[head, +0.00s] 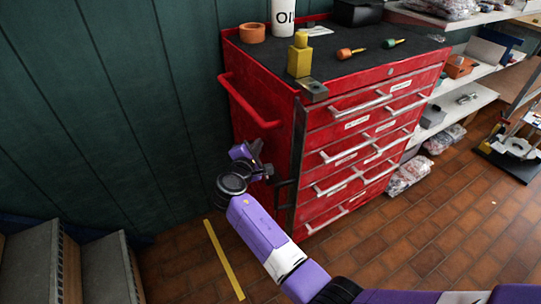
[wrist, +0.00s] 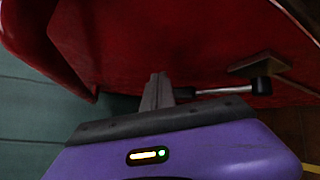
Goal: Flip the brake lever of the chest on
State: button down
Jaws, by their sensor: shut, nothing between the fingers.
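The red tool chest (head: 264,130) stands against the green wall, and its red underside or side panel fills the top of the wrist view (wrist: 200,45). In the wrist view the brake lever (wrist: 222,91) is a thin metal rod with a black end grip (wrist: 261,86), lying roughly level just right of my fingers. My gripper (head: 258,160) is low at the chest's left side, below the red push handle. In the wrist view my gripper (wrist: 158,90) is shut and empty, its fingertips by the rod's left end. I cannot tell whether they touch it. In the head view my arm partly hides this area.
Steps (head: 40,266) stand at lower left. Shelves (head: 468,103) stand at right. Tiled floor with a yellow stripe (head: 224,260) is clear left of my arm.

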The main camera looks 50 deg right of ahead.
jog(key=s+a+p, duration=0.3)
jog(key=s+p, duration=0.3)
jog(key=s, duration=0.4)
jog(key=shift+s, duration=0.3)
dwell(0.9)
jog(key=s, duration=0.1)
jog(key=s+a+p, duration=0.1)
jog(key=s, duration=0.1)
jog(key=s+p, duration=0.1)
jog(key=shift+s+a, duration=0.25)
jog(key=shift+s, duration=0.15)
dwell(0.7)
